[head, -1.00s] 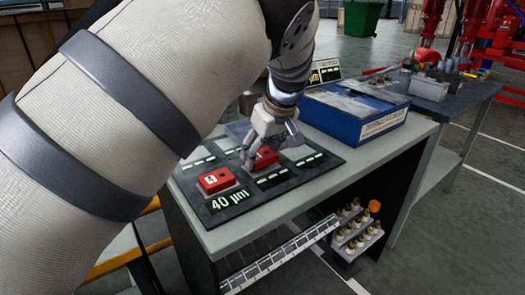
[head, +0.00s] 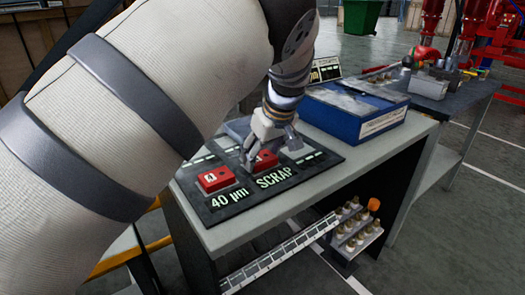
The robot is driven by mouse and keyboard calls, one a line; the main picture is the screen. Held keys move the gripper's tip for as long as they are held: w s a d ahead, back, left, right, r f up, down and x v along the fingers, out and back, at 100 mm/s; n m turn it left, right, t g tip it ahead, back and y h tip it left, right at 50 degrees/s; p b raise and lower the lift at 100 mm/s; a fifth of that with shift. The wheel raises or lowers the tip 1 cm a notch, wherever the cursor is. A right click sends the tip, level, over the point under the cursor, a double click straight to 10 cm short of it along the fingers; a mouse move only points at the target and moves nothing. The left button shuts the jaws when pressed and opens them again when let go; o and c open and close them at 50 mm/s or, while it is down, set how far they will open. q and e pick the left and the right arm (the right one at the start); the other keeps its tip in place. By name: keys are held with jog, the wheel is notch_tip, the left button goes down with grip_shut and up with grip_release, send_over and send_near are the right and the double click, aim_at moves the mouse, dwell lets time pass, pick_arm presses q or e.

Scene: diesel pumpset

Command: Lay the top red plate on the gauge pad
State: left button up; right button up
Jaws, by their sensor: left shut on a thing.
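My left gripper (head: 268,152) comes down from above onto the dark mat (head: 225,213) and is shut on a red plate (head: 265,160). The fingers partly cover this plate, and I cannot tell whether it touches the mat. A second red plate (head: 215,180) with a white mark on top lies to the left, on the mat section labelled "40 µm". The word "SCRAP" shows in front of the gripped plate. I cannot tell which part is the gauge pad. My right gripper is out of view.
A blue box (head: 350,115) stands behind and right of the mat. A small display (head: 325,70) stands behind it. A rack of several small parts (head: 355,230) sits below the bench. My left arm hides the bench's left part.

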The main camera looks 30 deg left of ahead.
pick_arm(q)
jog(key=o, duration=1.6)
jog(key=shift+f, duration=0.1)
jog(key=v, duration=1.2)
jog(key=shift+r+p, duration=0.35)
jog(key=shift+r, duration=2.65)
